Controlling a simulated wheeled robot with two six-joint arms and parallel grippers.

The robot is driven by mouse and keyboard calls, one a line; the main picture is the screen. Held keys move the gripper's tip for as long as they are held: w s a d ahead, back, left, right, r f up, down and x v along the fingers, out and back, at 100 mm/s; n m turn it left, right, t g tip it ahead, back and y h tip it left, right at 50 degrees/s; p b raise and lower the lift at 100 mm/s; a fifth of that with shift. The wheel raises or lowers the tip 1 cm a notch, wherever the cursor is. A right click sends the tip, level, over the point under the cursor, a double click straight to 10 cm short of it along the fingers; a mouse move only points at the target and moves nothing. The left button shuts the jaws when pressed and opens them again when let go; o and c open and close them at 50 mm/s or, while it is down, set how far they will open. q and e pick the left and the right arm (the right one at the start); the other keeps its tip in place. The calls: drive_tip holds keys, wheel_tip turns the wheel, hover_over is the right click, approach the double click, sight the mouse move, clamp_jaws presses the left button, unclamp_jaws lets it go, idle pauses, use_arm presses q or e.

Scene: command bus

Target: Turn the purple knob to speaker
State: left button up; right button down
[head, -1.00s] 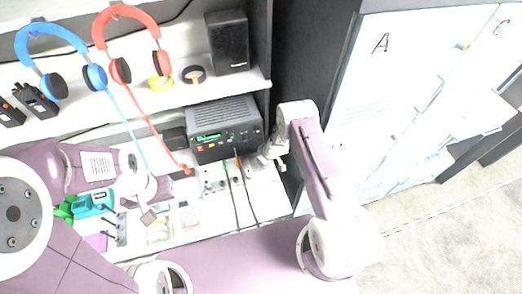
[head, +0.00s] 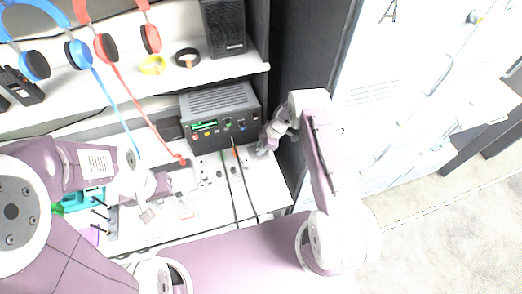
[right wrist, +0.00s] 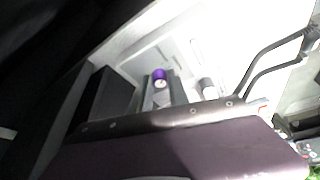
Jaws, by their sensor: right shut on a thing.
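A purple knob (right wrist: 158,75) with a pale spot shows near the middle of the right wrist view. My right gripper (right wrist: 161,91) has its dark fingers on both sides of it, shut on it. In the head view my right gripper (head: 266,148) points left and down at the right end of the lower shelf, beside the black radio unit (head: 222,118) with a green display. The knob is hidden there, and I cannot read its marks. My left gripper (head: 148,213) hangs over the lower shelf at left; its finger gap is unclear.
Two thin cables (head: 229,190) run down from the radio's front across the lower shelf. A red headset (head: 104,42) and a blue headset (head: 75,50) hang at upper left, their cords dangling. A black speaker (head: 225,28) stands on the upper shelf. White lockers (head: 400,90) are at right.

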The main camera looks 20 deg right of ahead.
drive_tip(key=shift+w, duration=0.1)
idle(0.5)
drive_tip(key=c, duration=1.3)
unclamp_jaws()
drive_tip(key=shift+a, duration=0.1)
drive_tip(key=shift+o, duration=0.2)
